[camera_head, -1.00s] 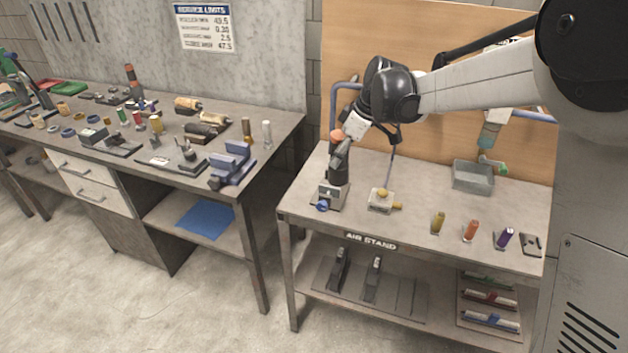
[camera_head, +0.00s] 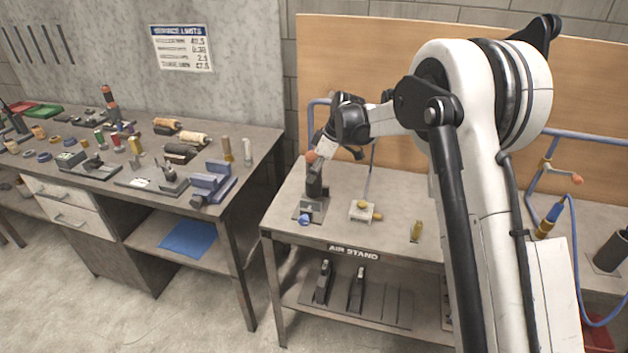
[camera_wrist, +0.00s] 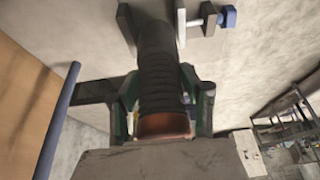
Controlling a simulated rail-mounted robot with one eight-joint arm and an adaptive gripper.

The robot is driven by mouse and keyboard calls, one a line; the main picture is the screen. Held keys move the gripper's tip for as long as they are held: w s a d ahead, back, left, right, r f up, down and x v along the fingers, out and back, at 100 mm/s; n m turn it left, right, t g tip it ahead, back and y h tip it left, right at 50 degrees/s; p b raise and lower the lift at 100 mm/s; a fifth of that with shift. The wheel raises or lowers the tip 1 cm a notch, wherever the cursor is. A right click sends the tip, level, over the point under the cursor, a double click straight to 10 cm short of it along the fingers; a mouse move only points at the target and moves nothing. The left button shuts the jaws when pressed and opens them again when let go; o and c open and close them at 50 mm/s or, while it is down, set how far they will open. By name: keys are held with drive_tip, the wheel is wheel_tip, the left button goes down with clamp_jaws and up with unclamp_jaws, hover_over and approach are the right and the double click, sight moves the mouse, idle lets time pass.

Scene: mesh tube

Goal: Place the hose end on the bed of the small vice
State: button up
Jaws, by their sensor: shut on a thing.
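My gripper (camera_wrist: 160,100) is shut around a dark ribbed tube (camera_wrist: 158,65), which looks like the hose end, near its copper-coloured end (camera_wrist: 163,125). In the head view the dark tube (camera_head: 315,182) stands roughly upright, with an orange top (camera_head: 311,157). The small vice (camera_head: 310,208), grey with a blue knob, is at the tube's foot on the air stand. The vice's blue knob (camera_wrist: 227,17) also shows in the wrist view. The tube's far end reaches the vice area; I cannot tell whether it touches the bed. My gripper (camera_head: 318,155) is at the tube's top.
A fitting with a yellow knob (camera_head: 364,210) and a thin upright rod stands right of the vice. A brass cylinder (camera_head: 416,231) is farther right. A blue rail (camera_head: 310,125) rises behind. A larger blue vice (camera_head: 212,182) sits on the left bench.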

sight(315, 190)
drive_tip(key=shift+f+p, duration=0.3)
drive_tip(key=shift+f, duration=1.5)
drive_tip(key=shift+f, duration=0.1)
drive_tip(key=shift+f, duration=0.1)
drive_tip(key=o, duration=1.2)
drive_tip(key=shift+r, duration=0.2)
